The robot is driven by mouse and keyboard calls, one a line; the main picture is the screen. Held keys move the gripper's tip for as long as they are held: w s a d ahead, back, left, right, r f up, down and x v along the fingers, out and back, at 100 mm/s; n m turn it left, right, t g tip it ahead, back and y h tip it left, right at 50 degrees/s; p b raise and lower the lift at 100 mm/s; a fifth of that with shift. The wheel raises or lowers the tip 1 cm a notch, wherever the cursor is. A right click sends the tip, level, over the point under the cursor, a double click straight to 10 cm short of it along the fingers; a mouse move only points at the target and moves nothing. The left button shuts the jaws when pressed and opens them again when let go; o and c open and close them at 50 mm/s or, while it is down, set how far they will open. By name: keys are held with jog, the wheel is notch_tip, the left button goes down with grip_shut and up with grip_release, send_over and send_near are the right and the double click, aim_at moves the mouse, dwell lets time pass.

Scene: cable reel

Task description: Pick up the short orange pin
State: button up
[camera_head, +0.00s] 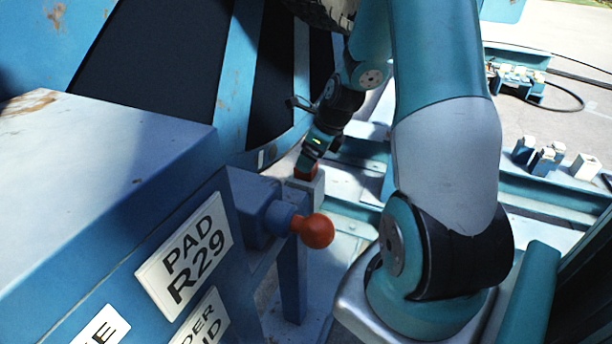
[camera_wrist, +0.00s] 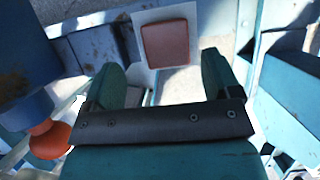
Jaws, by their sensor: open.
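A short orange block, which looks like the short orange pin (camera_wrist: 166,43), has a square, worn top and sits on a pale square plate in the wrist view. In the head view the orange pin (camera_head: 303,172) shows partly at the top of a pale post, with my gripper (camera_head: 310,162) just above it, hiding some of it. In the wrist view my gripper (camera_wrist: 165,76) has its two fingers spread apart with nothing between them. The pin lies ahead of the fingertips, roughly centred between them. I cannot tell how far above it the fingers are.
An orange ball knob (camera_head: 317,231) on a blue shaft sticks out of the blue cabinet (camera_head: 120,200); the knob also shows in the wrist view (camera_wrist: 49,139), left of my gripper. A large blue-framed reel (camera_head: 240,75) stands behind. Blue rails and small blocks (camera_head: 545,155) lie at right.

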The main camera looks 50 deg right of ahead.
jog(key=x, duration=0.4)
jog(key=shift+w+d+f, duration=0.25)
jog(key=shift+w+f, duration=0.1)
jog(key=c, duration=1.3)
jog(key=shift+r, duration=0.1)
notch_tip(320, 180, up, 20)
jog(key=p, duration=0.1)
jog(key=shift+r+p, duration=0.1)
jog(key=shift+p, duration=0.2)
